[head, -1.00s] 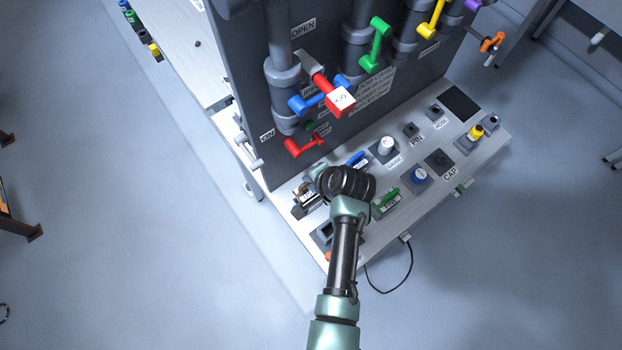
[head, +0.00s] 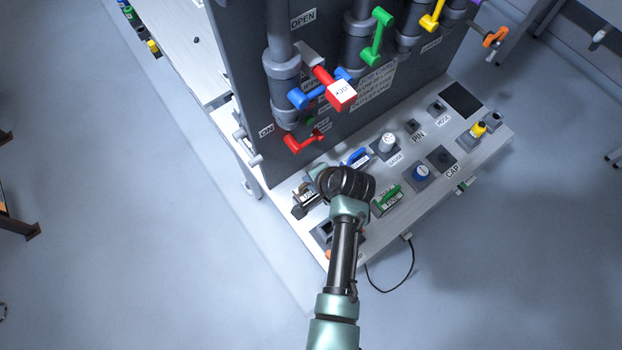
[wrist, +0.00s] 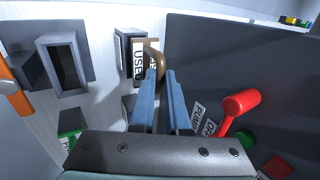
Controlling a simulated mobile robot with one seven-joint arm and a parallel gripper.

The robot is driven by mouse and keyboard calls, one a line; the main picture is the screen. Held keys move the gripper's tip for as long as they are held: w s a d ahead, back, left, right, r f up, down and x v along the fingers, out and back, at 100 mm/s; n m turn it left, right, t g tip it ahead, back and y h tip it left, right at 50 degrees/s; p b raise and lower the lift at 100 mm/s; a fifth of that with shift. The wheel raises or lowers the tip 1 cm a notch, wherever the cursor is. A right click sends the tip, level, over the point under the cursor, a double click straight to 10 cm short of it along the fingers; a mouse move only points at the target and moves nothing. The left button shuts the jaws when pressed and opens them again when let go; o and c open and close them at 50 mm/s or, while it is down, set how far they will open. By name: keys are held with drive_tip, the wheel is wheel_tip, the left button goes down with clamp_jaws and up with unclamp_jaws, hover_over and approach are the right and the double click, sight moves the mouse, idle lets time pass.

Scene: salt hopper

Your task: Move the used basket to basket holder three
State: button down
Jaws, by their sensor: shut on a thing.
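In the head view the basket (head: 304,198) is at the console's near left edge, partly covered by my wrist. My gripper (wrist: 161,76) is shut on the brown handle, with the handle's lower end between the blue-grey fingertips. An empty dark rectangular holder (wrist: 44,66) stands left of the basket in the wrist view. No number is readable on it, so I cannot tell which holder it is.
A dark upright panel (head: 240,90) rises close behind the basket. A red lever (head: 304,143) sticks out from it, also seen in the wrist view (wrist: 237,107). A green-handled basket (head: 387,200) and a blue handle (head: 355,157) are beside my wrist. An orange handle (wrist: 14,93) is beyond the empty holder.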

sight(311, 192)
drive_tip(key=shift+f+b, duration=1.25)
drive_tip(key=shift+f, duration=0.4)
drive_tip(key=shift+r, duration=0.1)
drive_tip(key=shift+c, duration=1.8)
unclamp_jaws()
drive_tip(key=shift+r, duration=0.1)
drive_tip(key=p+v, duration=0.5)
drive_tip(key=p, duration=0.1)
drive_tip(key=shift+s+d+r+p, duration=0.1)
drive_tip(key=shift+s+r+p, duration=0.1)
drive_tip(key=shift+r+p, duration=0.15)
